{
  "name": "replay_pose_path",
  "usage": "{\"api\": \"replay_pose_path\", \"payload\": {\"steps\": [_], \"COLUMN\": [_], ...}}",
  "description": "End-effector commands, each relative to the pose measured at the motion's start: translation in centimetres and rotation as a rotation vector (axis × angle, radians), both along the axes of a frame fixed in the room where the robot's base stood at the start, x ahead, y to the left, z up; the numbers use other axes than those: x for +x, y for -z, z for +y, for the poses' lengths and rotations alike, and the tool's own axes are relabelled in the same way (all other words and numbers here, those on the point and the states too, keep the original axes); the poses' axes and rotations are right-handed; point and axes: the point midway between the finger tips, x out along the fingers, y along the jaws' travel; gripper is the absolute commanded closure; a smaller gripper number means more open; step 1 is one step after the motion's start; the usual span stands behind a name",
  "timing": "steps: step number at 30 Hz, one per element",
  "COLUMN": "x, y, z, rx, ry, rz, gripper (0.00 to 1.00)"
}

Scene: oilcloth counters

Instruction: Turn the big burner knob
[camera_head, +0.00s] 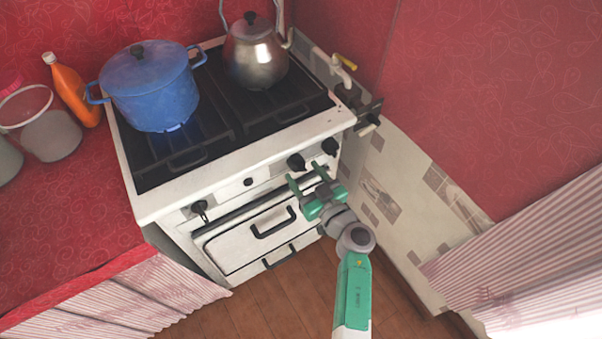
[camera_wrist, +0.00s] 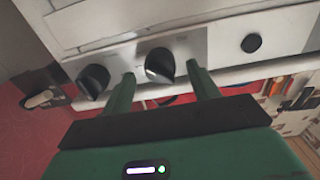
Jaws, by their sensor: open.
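The white stove (camera_head: 160,205) has two black knobs at the right of its front panel, a left one (camera_head: 296,162) and a right one (camera_head: 330,146). A further knob (camera_head: 200,207) is at the panel's left end. No marking shows which one is the big burner knob. My gripper (camera_head: 305,173) is open in front of the left knob of the right-hand pair. In the wrist view that knob (camera_wrist: 160,63) lies between my two green fingers, with a gap on each side. The neighbouring knob (camera_wrist: 93,80) is outside the fingers.
A blue pot (camera_head: 150,92) stands over a blue flame on the left of the stove. A metal kettle (camera_head: 255,60) stands at the back right. A small black button (camera_head: 248,182) is on the panel. Oven handles (camera_head: 273,225) project below. A tiled wall (camera_head: 400,180) is close on the right.

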Motion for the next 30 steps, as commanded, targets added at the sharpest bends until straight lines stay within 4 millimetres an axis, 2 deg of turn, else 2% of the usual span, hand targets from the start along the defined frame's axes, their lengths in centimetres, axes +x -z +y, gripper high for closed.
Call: {"api": "replay_pose_path", "payload": {"steps": [1,5,13,14,20,30], "x": [0.6,1.6,1.8,1.8,1.8,1.8], "y": [0.5,0.2,-0.1,-0.1,-0.1,-0.1], "z": [0.4,1.0,1.1,1.1,1.1,1.1], "rx": [-0.001,0.001,0.001,0.001,0.001,-0.04], "ry": [-0.002,0.0,0.002,0.002,0.002,0.002], "rz": [-0.001,0.001,0.0,0.0,0.0,-0.026], "gripper": [0.4,0.4,0.4,0.44,0.84,0.85]}}
